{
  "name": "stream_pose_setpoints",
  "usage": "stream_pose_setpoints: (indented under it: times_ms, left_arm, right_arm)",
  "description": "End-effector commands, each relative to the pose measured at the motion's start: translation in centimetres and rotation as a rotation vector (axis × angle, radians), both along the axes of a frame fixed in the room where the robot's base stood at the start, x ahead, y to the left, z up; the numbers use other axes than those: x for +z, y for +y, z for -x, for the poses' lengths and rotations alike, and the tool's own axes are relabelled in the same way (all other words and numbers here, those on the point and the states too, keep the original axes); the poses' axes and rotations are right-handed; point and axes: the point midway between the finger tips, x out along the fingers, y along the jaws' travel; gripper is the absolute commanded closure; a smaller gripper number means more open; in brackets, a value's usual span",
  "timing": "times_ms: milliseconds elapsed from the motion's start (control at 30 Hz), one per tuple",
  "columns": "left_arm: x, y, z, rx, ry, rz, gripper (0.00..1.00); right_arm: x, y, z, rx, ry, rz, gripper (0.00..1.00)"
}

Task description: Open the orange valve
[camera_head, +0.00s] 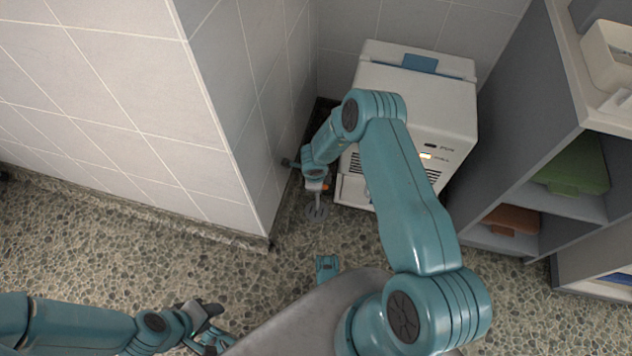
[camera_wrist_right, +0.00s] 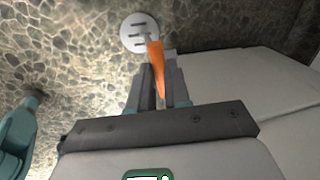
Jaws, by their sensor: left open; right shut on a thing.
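The orange valve handle (camera_wrist_right: 155,62) shows as a long tapered lever in the right wrist view. My right gripper (camera_wrist_right: 161,86) is shut on it, with a dark finger on each side of the lever. In the head view only a small orange bit of the valve (camera_head: 326,187) shows beside my right gripper (camera_head: 317,186), low in the gap between the tiled wall and the white machine. The arm and gripper hide the rest. My left gripper (camera_head: 214,338) is open and empty at the bottom of the head view, far from the valve.
The white machine (camera_head: 433,98) stands right of the valve, and the tiled wall (camera_head: 264,102) is close on its left. A round drain cover (camera_head: 315,211) lies on the pebbled floor. Grey shelving (camera_head: 540,118) stands at the right.

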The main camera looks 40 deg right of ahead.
Motion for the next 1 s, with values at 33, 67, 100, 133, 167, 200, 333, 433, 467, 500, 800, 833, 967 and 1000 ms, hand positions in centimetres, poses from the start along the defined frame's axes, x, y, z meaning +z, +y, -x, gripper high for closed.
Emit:
stream_pose_setpoints:
  times_ms: [33,67,100,133,167,200,333,433,467,500,800,833,967,1000]
  left_arm:
    - [0.3,0.0,0.0,-0.002,0.0,0.0,0.57]
    - [0.4,-0.1,0.1,-0.003,0.001,0.0,0.57]
    - [0.6,-0.1,0.1,-0.004,0.002,0.0,0.57]
    - [0.7,-0.1,0.1,-0.005,0.001,0.0,0.57]
    - [0.8,-0.1,0.1,-0.005,0.002,0.001,0.57]
    - [0.9,-0.2,0.2,-0.006,0.003,0.002,0.57]
    - [1.3,-0.2,0.2,-0.01,0.005,0.002,0.57]
    - [1.5,-0.3,0.3,-0.012,0.005,0.002,0.57]
    - [1.6,-0.3,0.3,-0.014,0.005,0.002,0.57]
    - [1.7,-0.3,0.3,-0.014,0.005,0.002,0.57]
    - [1.8,-0.4,0.4,-0.017,0.007,0.004,0.57]
    - [1.8,-0.4,0.4,-0.017,0.007,0.004,0.57]
    - [1.6,-0.4,0.4,-0.015,0.007,0.003,0.57]
    - [1.5,-0.4,0.4,-0.015,0.006,0.002,0.57]
  right_arm:
    - [0.2,0.0,0.1,0.032,0.0,-0.001,1.0]
    - [0.2,0.0,0.1,0.055,0.001,-0.001,1.0]
    - [0.2,0.0,0.1,0.089,0.0,-0.002,1.0]
    - [0.2,0.0,0.1,0.116,0.0,-0.002,1.0]
    - [0.2,0.0,0.1,0.142,0.0,-0.002,1.0]
    - [0.2,0.0,0.1,0.181,0.0,-0.001,1.0]
    - [0.1,0.0,0.2,0.304,0.0,-0.001,1.0]
    - [0.1,-0.1,0.3,0.399,-0.001,-0.002,1.0]
    - [0.1,-0.1,0.3,0.428,-0.001,-0.001,1.0]
    - [0.1,-0.1,0.3,0.465,-0.001,-0.002,1.0]
    - [0.0,-0.2,0.4,0.745,-0.003,-0.002,1.0]
    - [0.0,-0.2,0.4,0.774,-0.003,-0.003,1.0]
    - [-0.1,-0.3,0.4,0.883,-0.003,-0.002,1.0]
    - [-0.1,-0.3,0.5,0.913,-0.003,-0.002,1.0]
